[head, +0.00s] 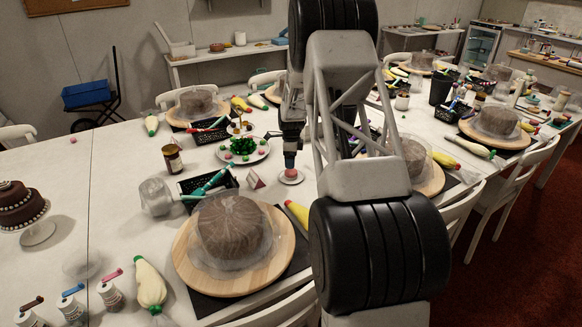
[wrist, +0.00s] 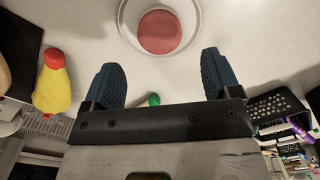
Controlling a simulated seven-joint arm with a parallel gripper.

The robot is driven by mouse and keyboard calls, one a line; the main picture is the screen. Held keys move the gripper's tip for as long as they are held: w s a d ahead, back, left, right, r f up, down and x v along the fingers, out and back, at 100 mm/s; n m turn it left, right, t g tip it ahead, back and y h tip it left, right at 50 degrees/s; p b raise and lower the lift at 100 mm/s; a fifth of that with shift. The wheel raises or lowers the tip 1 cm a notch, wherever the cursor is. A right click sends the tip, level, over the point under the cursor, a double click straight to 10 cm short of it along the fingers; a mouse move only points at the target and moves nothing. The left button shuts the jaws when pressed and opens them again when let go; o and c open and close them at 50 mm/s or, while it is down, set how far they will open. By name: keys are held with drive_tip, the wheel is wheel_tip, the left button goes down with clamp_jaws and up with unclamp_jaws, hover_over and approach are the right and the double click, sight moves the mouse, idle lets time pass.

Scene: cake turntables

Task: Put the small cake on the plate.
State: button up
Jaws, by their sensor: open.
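The small cake (wrist: 160,31) is a round pink-red disc. In the wrist view it sits within the rim of a small white round plate (wrist: 193,47), beyond my fingertips. The cake's lower side is hidden from the wrist camera.
A large covered cake on a wooden turntable (head: 186,262) stands nearer. A yellow piping bag with red cap (wrist: 52,85) lies at the wrist view's left.

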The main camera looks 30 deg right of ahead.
sight(291, 171)
drive_tip(key=shift+r, duration=2.9)
drive_tip(key=s+a+r+n+t, duration=0.1)
drive_tip(key=s+a+r+n, duration=1.1)
drive_tip(key=s+a+r, duration=1.1)
drive_tip(key=s+a+n, duration=0.4)
drive_tip(key=s, duration=0.6)
drive_tip(key=s+a+n+t, duration=0.1)
drive_tip(key=s+a+n, duration=0.2)
drive_tip(key=s, duration=0.8)
drive_tip(key=s+a+n, duration=0.4)
drive_tip(key=s+n, duration=0.2)
drive_tip(key=s, duration=0.5)
drive_tip(key=shift+s+a+f+t, duration=0.2)
drive_tip(key=shift+s+a+t, duration=0.05)
drive_tip(key=shift+a+t, duration=0.05)
